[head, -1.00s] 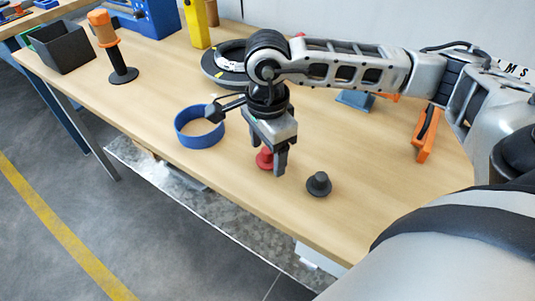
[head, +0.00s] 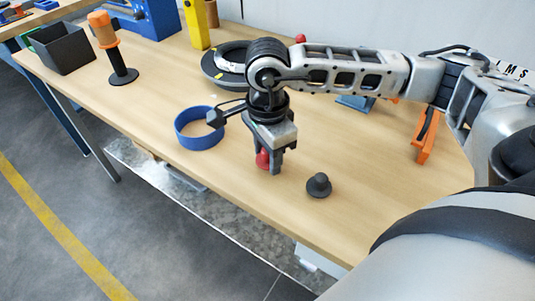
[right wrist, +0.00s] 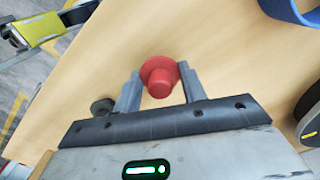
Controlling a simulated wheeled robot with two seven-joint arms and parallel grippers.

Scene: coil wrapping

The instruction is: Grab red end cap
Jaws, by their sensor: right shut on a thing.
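The red end cap (head: 262,160) is on the wooden table near its front edge, partly hidden by my right gripper (head: 269,167) in the head view. The right gripper points down and is shut on the cap. In the right wrist view the red end cap (right wrist: 160,78) sits between the two fingers of the right gripper (right wrist: 160,90), its round knob toward the camera and its wider flange beyond. My left gripper is not in view.
A dark grey end cap (head: 319,186) stands close to the right of my gripper. A blue ring (head: 200,139) lies to the left. A black-based post with an orange top (head: 104,30) and a dark bin (head: 62,48) stand farther left.

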